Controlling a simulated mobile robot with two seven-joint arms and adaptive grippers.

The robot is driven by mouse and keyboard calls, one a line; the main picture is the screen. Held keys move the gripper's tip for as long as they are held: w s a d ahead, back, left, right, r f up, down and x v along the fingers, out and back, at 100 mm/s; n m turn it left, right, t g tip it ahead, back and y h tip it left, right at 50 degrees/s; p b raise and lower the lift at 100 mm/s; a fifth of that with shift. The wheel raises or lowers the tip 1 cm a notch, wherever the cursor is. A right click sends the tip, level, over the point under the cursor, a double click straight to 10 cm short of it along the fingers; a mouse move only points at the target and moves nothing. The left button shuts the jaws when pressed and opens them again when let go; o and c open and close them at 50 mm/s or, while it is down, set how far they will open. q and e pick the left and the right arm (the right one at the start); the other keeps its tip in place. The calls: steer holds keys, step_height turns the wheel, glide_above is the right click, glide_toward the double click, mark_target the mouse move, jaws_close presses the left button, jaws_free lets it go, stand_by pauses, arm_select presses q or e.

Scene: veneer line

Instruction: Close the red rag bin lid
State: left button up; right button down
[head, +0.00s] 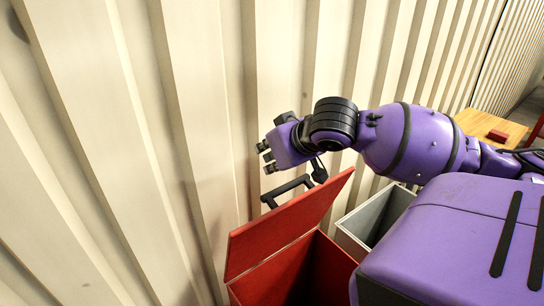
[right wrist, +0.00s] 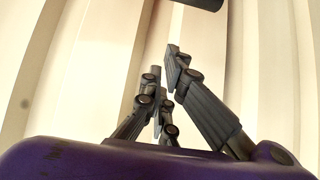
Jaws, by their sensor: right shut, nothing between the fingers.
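The red rag bin (head: 335,270) stands low in the middle of the head view, open at the top. Its red lid (head: 285,228) is raised and tilted back toward the wall. A dark bar-shaped handle (head: 288,190) shows beyond the lid's upper edge. My right gripper (head: 266,157) is above and beyond that edge, close to the wall and over the handle; I cannot tell the exact gap. In the right wrist view its dark fingers (right wrist: 167,75) are shut with nothing between them. My left gripper is not in view.
A pale corrugated wall (head: 120,130) runs close behind the bin. A grey open bin (head: 352,238) stands just right of the red one, partly hidden by my arm. A wooden table (head: 478,122) with a dark red block (head: 497,135) is at the far right.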

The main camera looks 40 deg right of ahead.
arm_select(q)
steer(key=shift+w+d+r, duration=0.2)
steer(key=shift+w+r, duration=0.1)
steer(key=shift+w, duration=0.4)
arm_select(e)
steer(key=f, duration=0.2)
steer(key=s+f, duration=0.1)
steer(key=shift+f, duration=0.4)
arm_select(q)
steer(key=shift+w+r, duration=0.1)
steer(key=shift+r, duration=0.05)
arm_select(e)
steer(key=shift+a+f, duration=0.1)
